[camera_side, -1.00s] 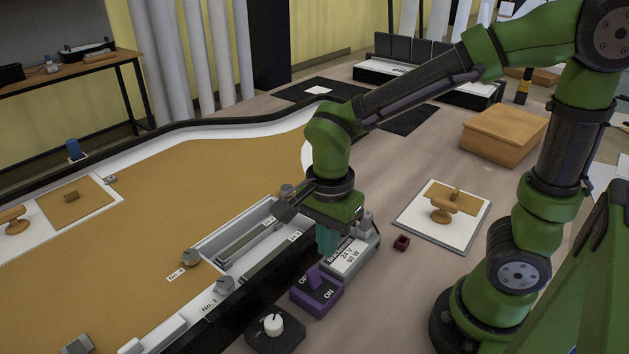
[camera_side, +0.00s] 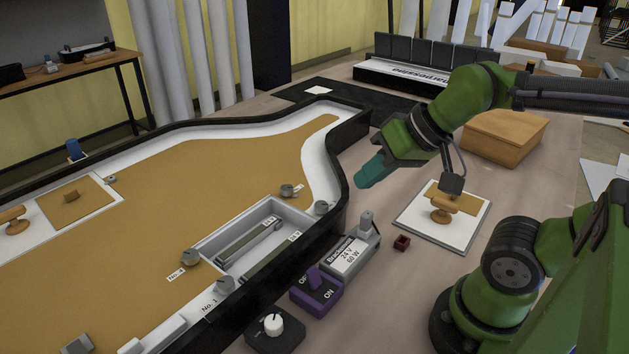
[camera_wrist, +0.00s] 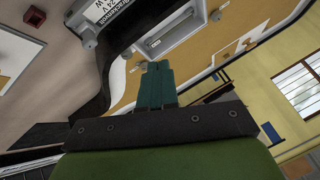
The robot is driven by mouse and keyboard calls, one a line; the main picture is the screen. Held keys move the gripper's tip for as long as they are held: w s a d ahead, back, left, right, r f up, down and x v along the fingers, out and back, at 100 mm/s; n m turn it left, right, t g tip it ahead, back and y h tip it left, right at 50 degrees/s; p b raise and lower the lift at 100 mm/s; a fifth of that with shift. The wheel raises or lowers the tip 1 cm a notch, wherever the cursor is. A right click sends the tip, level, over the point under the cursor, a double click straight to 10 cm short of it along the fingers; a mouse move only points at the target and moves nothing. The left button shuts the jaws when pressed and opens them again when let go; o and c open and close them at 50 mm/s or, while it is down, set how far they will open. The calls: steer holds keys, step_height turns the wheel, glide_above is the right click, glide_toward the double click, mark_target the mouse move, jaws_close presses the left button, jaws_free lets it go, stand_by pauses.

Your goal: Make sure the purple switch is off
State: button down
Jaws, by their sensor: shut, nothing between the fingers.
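The purple switch (camera_side: 317,291) sits at the front edge of the lightbox, with OFF marked on its far left side and ON on its near right side. Its purple lever stands up and appears to lean toward the OFF side, though the exact tilt is hard to tell. My gripper (camera_side: 369,180) is up and to the right of the switch, well clear of it, with its teal fingers shut and empty. In the wrist view the teal fingertips (camera_wrist: 156,68) are together, and the purple switch is not visible there.
A grey power supply box (camera_side: 349,256) stands right behind the switch, and a black dial unit with a white knob (camera_side: 274,325) in front of it. A small dark red block (camera_side: 402,243), a white board with a wooden piece (camera_side: 420,219) and a wooden box (camera_side: 503,137) lie to the right.

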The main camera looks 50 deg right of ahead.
stand_by(0.4)
steer(key=c, duration=1.7)
jaws_free()
steer(key=shift+a, duration=0.1)
steer(key=shift+o, duration=1.3)
steer(key=shift+w+a+f+g, duration=0.1)
steer(key=shift+f+g, duration=0.2)
steer(key=shift+f, duration=0.05)
steer(key=o, duration=1.4)
steer(key=w+a+n+g, duration=0.1)
steer(key=w+g, duration=0.1)
steer(key=w, duration=0.1)
steer(key=w+a+f+n+g, duration=0.1)
steer(key=w+g, duration=0.1)
steer(key=w, duration=0.1)
steer(key=w+a+f+g, duration=0.1)
steer(key=w+g, duration=0.1)
steer(key=w, duration=0.1)
steer(key=shift+w+a+n+h, duration=0.35)
steer(key=shift+n+h, duration=0.05)
steer(key=shift+o, duration=0.2)
steer(key=w+a+r+n+g+h, duration=0.1)
steer(key=w+a+g, duration=0.2)
steer(key=w+g, duration=0.15)
steer(key=shift+g, duration=0.35)
steer(key=x, duration=0.9)
steer(key=shift+s+a+f, duration=0.1)
steer(key=shift+s+f, duration=0.15)
steer(key=shift+s, duration=0.05)
